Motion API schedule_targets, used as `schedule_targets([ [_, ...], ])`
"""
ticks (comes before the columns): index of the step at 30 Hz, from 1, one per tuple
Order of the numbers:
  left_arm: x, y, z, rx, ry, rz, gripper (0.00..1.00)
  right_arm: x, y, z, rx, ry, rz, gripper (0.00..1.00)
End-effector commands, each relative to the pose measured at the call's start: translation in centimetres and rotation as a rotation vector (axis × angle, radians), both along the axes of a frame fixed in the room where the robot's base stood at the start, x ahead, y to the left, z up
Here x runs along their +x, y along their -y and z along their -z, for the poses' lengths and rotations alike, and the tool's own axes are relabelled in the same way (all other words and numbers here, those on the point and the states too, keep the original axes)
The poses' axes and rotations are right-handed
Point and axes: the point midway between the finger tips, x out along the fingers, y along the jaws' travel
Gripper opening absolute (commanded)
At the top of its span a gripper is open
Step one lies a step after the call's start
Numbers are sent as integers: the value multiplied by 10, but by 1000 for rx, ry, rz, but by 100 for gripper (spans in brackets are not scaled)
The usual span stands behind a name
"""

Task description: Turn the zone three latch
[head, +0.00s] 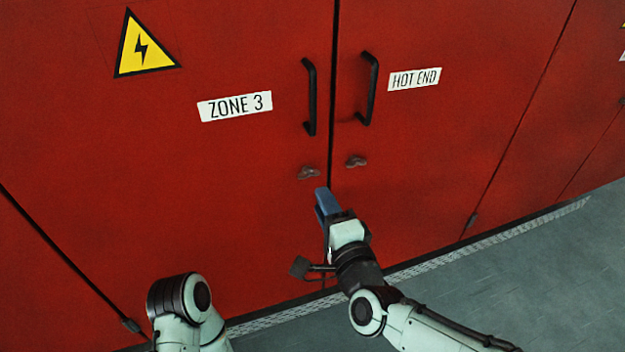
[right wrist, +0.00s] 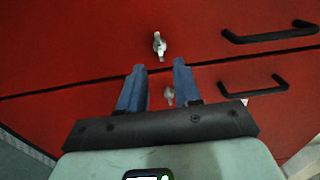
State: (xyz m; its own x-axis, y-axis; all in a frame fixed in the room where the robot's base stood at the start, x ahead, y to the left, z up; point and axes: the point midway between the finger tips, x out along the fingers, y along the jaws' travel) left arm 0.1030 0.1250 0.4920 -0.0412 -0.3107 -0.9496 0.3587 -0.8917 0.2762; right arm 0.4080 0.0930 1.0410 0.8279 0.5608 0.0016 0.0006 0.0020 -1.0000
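The zone three latch (head: 309,172) is a small grey metal turn-piece on the left red door, below that door's black handle. It lies roughly sideways. In the right wrist view it is the upper latch (right wrist: 159,44), just beyond the fingertips and apart from them. My right gripper (head: 321,193) has blue fingers and points at the doors just below the latches. In the right wrist view the gripper (right wrist: 159,67) is open, with nothing held. My left arm shows at the lower left of the head view, but its gripper is not visible.
A similar latch (head: 356,161) sits on the right door, marked by the HOT END label (head: 414,79). Black handles (head: 311,97) and (head: 368,89) stick out above the latches. The ZONE 3 label (head: 235,106) is on the left door. Grey floor (head: 560,270) lies at the right.

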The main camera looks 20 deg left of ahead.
Motion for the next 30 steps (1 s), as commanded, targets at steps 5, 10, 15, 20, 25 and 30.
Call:
schedule_targets([
  [5, -3, 0, -6, -1, -9, 2, 43, 32, -22, 0, 0, -1, 0, 33],
  [10, -4, 0, -9, -2, -14, 3, 43, 51, -34, 0, -1, 0, 0, 33],
  [15, -5, 0, -10, -2, -17, 3, 43, 60, -40, 0, -2, 0, 1, 33],
  [20, -5, 0, -10, -2, -17, 3, 43, 61, -40, 1, -3, -1, 1, 33],
  [25, -5, 0, -10, -2, -17, 3, 43, 61, -40, 1, -3, -1, 1, 17],
  [30, -5, 0, -10, -2, -17, 3, 43, 61, -40, 1, -3, -1, 1, 0],
])
